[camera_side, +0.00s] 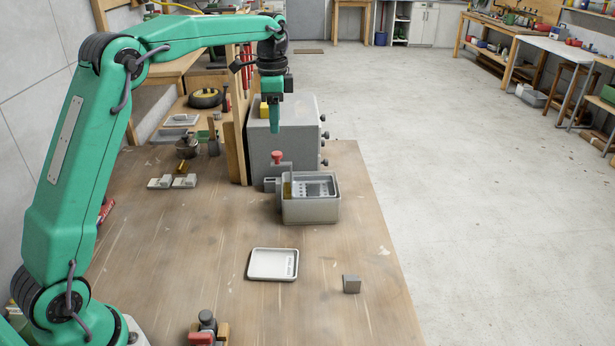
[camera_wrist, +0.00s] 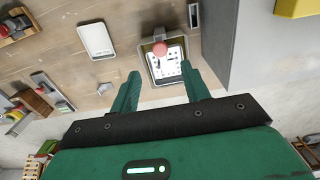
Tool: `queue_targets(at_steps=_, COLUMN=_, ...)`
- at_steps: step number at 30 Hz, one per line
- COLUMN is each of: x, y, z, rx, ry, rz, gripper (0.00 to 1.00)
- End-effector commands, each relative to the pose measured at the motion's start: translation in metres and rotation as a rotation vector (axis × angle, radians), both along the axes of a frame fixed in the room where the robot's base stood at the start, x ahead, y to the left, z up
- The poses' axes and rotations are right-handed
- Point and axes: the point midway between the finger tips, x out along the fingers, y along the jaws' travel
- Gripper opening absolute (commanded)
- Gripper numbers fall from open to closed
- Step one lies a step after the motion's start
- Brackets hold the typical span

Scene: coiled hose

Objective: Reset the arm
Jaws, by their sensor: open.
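My green gripper (camera_side: 274,128) hangs pointing down at the end of the arm, level with the upper part of a grey box-shaped machine (camera_side: 312,140). In the wrist view its two fingers (camera_wrist: 160,69) are spread well apart with nothing between them. Beyond them, that view shows a grey bin (camera_wrist: 149,72) with a perforated insert, and a red knob (camera_wrist: 159,48).
A wooden post (camera_side: 238,140) stands left of the machine. A red-handled fixture (camera_side: 203,336) is at the front edge. Floor to the right is clear.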

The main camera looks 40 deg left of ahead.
Motion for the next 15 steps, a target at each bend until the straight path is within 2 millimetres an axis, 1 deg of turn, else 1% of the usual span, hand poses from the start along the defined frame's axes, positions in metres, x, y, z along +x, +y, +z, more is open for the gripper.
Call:
queue_targets(at_steps=3, x=0.0001, y=0.0001, z=0.0050, rx=0.000, ry=-0.001, rz=0.000, gripper=0.46)
queue_targets(at_steps=15, x=-0.0010, y=-0.0006, z=0.0066, rx=0.001, ry=-0.002, rz=0.003, gripper=0.46)
